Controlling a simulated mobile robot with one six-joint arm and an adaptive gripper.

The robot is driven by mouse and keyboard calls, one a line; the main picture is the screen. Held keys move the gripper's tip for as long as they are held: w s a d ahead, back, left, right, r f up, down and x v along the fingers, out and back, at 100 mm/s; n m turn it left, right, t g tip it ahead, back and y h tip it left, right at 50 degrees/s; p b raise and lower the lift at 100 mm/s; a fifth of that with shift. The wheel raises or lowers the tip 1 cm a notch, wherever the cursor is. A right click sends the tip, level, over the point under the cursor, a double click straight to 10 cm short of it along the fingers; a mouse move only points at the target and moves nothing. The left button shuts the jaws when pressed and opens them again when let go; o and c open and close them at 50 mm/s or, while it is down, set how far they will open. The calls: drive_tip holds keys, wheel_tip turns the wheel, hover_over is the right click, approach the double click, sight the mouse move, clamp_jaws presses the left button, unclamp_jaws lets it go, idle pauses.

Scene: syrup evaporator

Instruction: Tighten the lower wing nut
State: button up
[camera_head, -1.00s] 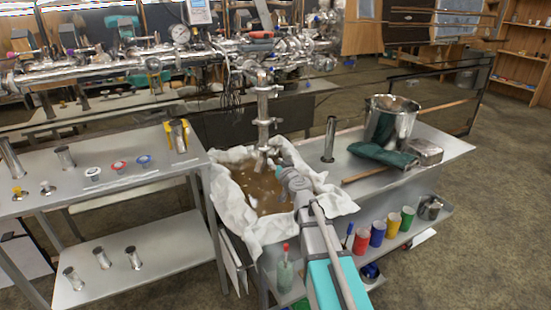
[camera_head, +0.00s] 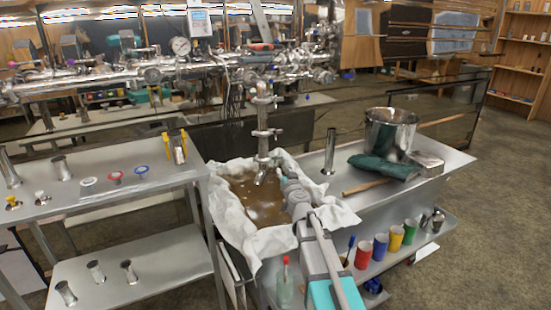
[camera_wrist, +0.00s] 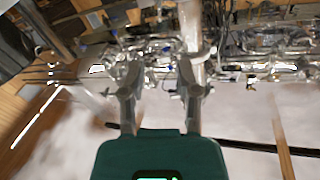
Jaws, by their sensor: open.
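A vertical steel pipe (camera_head: 263,115) hangs from the pipework over the cloth-lined tub. It carries an upper clamp (camera_head: 264,100) and a lower clamp (camera_head: 266,133), and ends in a spout. The lower wing nut is too small to make out. My gripper (camera_head: 285,176) is at the pipe's lower right, above the tub, below the lower clamp. In the wrist view, my gripper (camera_wrist: 160,75) is open with nothing between its fingers. The pipe (camera_wrist: 191,25) shows beyond the right finger; contact cannot be told.
The tub holds brown liquid (camera_head: 258,205) and has white cloth (camera_head: 232,222) over its rim. A steel pot (camera_head: 390,132) and green cloth (camera_head: 380,167) are on the right bench. A steel table (camera_head: 120,205) with small fittings stands left. Pipework (camera_head: 120,75) runs across the back.

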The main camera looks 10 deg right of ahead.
sight(275, 160)
drive_tip(key=w, duration=1.2)
drive_tip(key=shift+w+a, duration=0.35)
drive_tip(key=shift+w, duration=0.05)
clamp_jaws()
